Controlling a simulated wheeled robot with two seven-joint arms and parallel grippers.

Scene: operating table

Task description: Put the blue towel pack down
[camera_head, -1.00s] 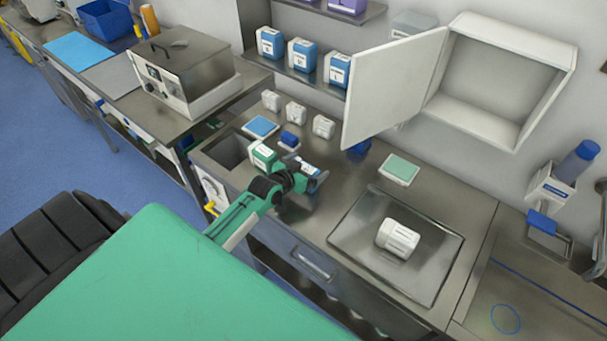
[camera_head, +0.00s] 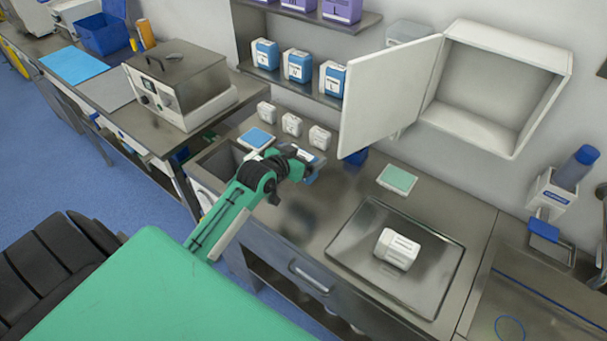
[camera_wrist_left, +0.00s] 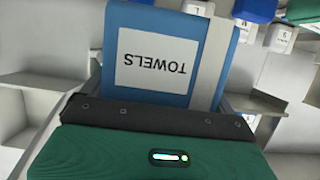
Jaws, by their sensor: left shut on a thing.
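The blue towel pack (camera_wrist_left: 150,92) fills the upper middle of the left wrist view, with a white label reading TOWELS upside down and a pale strip along one side. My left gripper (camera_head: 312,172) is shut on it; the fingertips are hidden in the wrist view. In the head view the pack (camera_head: 308,157) is small and mostly hidden by the gripper, above the steel counter (camera_head: 290,228). I cannot tell the exact gap beneath it. My right gripper is not in view.
White containers (camera_head: 291,124) stand behind the gripper. An open cabinet door (camera_head: 388,95) hangs to the right. A green-topped pack (camera_head: 397,179) and a steel tray (camera_head: 360,228) holding a white pack (camera_head: 397,249) lie on the right. Counter between gripper and tray is clear.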

